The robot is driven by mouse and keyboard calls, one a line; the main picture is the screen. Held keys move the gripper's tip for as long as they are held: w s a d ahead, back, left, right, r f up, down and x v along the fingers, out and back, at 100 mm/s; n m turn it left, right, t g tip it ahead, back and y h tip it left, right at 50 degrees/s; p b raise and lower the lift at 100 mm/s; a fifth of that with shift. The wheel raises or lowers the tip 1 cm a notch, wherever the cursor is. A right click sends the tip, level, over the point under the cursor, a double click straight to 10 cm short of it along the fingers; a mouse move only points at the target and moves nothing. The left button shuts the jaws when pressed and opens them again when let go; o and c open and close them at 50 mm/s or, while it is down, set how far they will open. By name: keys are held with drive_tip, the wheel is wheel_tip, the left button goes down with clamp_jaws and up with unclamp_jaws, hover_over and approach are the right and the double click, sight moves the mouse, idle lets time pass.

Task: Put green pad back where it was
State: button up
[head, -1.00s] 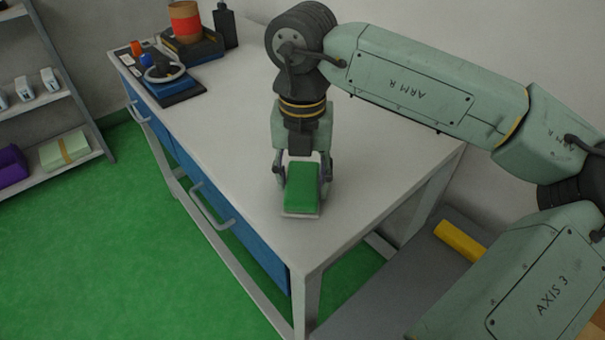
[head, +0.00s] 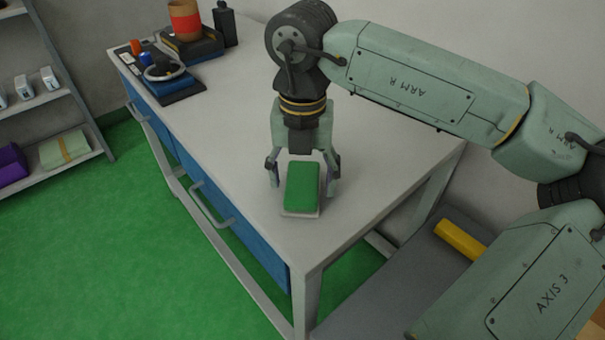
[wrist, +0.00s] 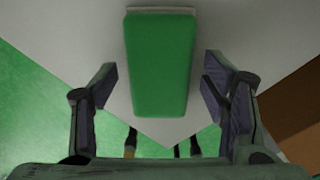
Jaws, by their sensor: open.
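The green pad (head: 302,186) is a green block with a pale base, lying on the white tabletop (head: 360,150) near the table's front corner. In the wrist view the green pad (wrist: 160,62) lies between the fingers, with a gap on each side. My gripper (head: 304,182) points down over the pad with a finger on either side. In the wrist view my gripper (wrist: 160,92) is open, and neither finger touches the pad.
At the table's far end stand an orange and red cup-like item (head: 185,22), a dark bottle (head: 225,25) and a dark tray with a ring (head: 165,72). A shelf (head: 50,100) stands at the left. The tabletop around the pad is clear.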

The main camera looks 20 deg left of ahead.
sight(303, 180)
wheel_tip(303, 180, up, 12)
idle(0.4)
